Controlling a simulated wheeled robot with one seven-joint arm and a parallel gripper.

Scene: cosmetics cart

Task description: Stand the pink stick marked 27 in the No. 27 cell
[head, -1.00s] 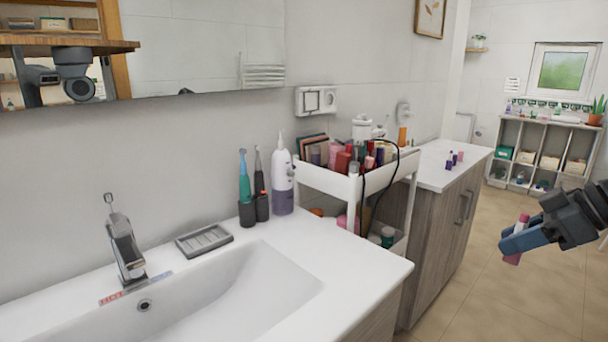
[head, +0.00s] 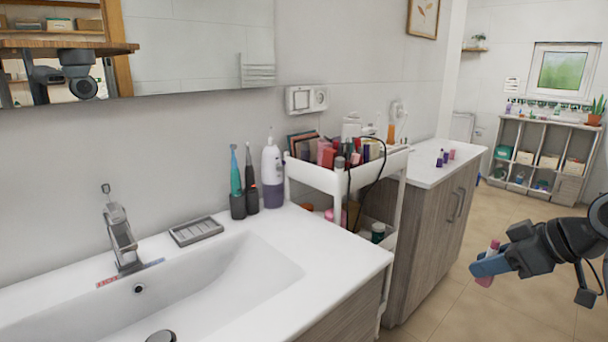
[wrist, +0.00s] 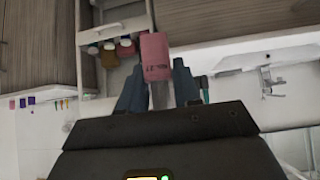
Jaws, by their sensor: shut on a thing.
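My gripper (head: 488,265) is at the right of the head view, over the floor and apart from the furniture. It is shut on a pink stick (head: 494,246), whose ends show above and below the blue fingers, slightly tilted. In the wrist view the pink stick (wrist: 155,56) stands out beyond the fingertips (wrist: 157,88); its dark print looks upside down and is blurred. No cell marked 27 can be made out. The far shelf unit (head: 546,121) has several compartments, but its labels are too small to read.
A white cart (head: 330,181) full of cosmetics, with a looping dark cable, stands between the sink counter (head: 349,247) and a second counter (head: 421,180). The tiled floor (head: 445,310) at the right is clear.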

